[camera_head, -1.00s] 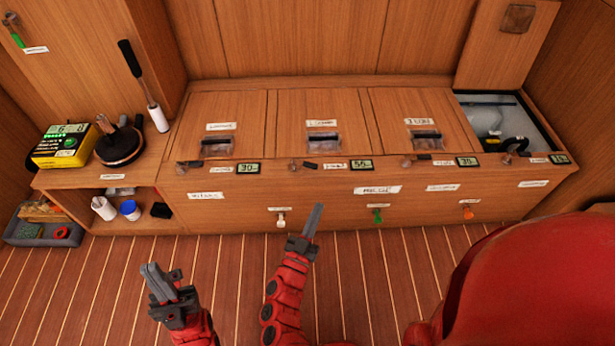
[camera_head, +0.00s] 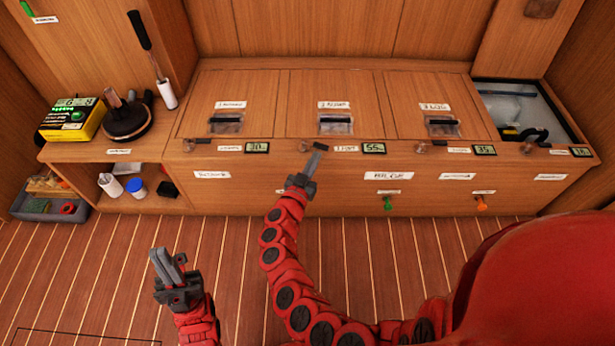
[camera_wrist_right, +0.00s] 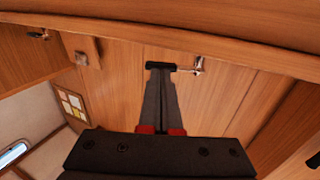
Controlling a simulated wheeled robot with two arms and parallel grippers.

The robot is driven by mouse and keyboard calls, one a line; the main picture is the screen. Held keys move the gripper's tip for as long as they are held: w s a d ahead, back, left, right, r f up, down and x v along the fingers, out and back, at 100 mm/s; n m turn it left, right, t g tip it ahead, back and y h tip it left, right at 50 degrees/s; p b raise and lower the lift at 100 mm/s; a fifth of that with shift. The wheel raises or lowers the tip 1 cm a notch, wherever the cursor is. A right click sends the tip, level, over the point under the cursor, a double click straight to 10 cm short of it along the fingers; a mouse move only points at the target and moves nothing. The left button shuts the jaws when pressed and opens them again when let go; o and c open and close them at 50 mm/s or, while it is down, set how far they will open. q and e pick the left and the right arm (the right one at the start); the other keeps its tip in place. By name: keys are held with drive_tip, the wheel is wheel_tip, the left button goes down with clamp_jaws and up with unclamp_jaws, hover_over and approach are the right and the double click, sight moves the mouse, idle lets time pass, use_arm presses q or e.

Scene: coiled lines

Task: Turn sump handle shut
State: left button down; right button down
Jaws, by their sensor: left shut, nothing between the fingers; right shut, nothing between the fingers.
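Small handles line the front edge of the wooden bench; their labels are too small for me to tell which is the sump one. My right gripper (camera_head: 318,154) is shut and empty, its tips at the middle handle, whose pale knob (camera_head: 305,146) shows beside them. In the right wrist view a black handle bar (camera_wrist_right: 153,67) on a metal fitting (camera_wrist_right: 198,66) lies across the tips of my right gripper (camera_wrist_right: 160,72). I cannot tell whether they touch. My left gripper (camera_head: 167,262) is shut and empty, low over the floor at the left.
Small digital displays (camera_head: 373,148) sit beside the handles. A green knob (camera_head: 389,204) and an orange knob (camera_head: 481,204) are on the bench front. An open compartment (camera_head: 560,128) is at the right. A yellow meter (camera_head: 72,119) and black round object (camera_head: 127,121) stand left.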

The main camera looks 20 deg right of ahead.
drive_tip(key=shift+w+d, duration=0.45)
drive_tip(key=shift+w, duration=0.1)
